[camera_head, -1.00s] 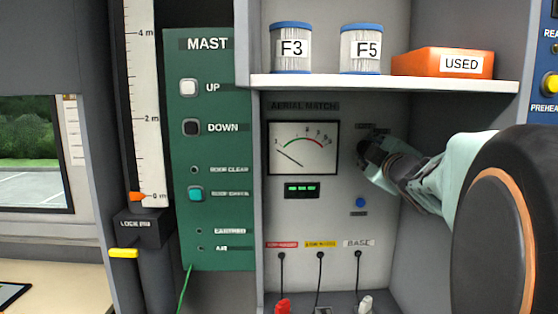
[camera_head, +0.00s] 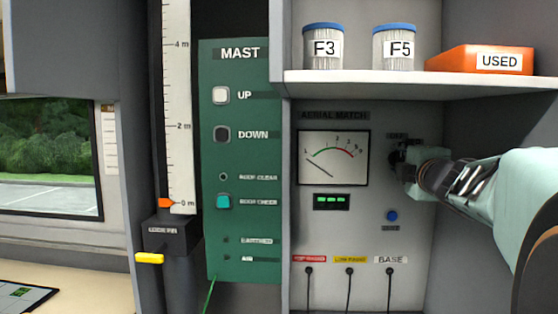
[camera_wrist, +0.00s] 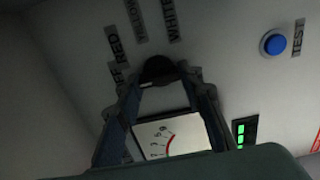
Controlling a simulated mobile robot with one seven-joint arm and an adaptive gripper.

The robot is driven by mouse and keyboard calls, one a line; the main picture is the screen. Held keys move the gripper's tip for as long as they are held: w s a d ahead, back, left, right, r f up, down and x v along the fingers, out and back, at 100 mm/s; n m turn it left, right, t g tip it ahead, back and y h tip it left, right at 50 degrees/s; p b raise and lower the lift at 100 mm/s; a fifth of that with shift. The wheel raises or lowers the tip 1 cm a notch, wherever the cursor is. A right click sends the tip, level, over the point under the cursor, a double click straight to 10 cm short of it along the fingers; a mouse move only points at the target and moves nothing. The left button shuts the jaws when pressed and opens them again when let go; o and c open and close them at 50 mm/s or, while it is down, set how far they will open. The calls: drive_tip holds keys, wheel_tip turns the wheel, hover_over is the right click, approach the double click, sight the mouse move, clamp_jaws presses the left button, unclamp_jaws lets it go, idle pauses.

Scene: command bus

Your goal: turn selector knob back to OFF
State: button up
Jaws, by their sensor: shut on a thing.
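The selector knob (camera_wrist: 158,70) is a black round knob on the grey AERIAL MATCH panel (camera_head: 345,222). In the wrist view it sits between the fingertips of my gripper (camera_wrist: 160,78), which is shut on it. Labels RED, WHITE and a partly readable one fan out around the knob. The OFF label (camera_wrist: 122,74) is partly covered beside the left finger. In the head view my gripper (camera_head: 406,164) reaches the knob from the right and hides most of it. I cannot tell which label the knob points to.
A needle meter (camera_head: 333,158), a green-lit display (camera_head: 331,202) and a blue TEST button (camera_head: 392,216) are close by. A shelf (camera_head: 400,84) above holds F3 and F5 canisters and an orange USED box (camera_head: 480,59). The green MAST panel (camera_head: 240,160) stands left.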

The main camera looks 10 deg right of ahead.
drive_tip(key=shift+r, duration=0.15)
drive_tip(key=o, duration=1.2)
drive_tip(key=shift+c, duration=0.2)
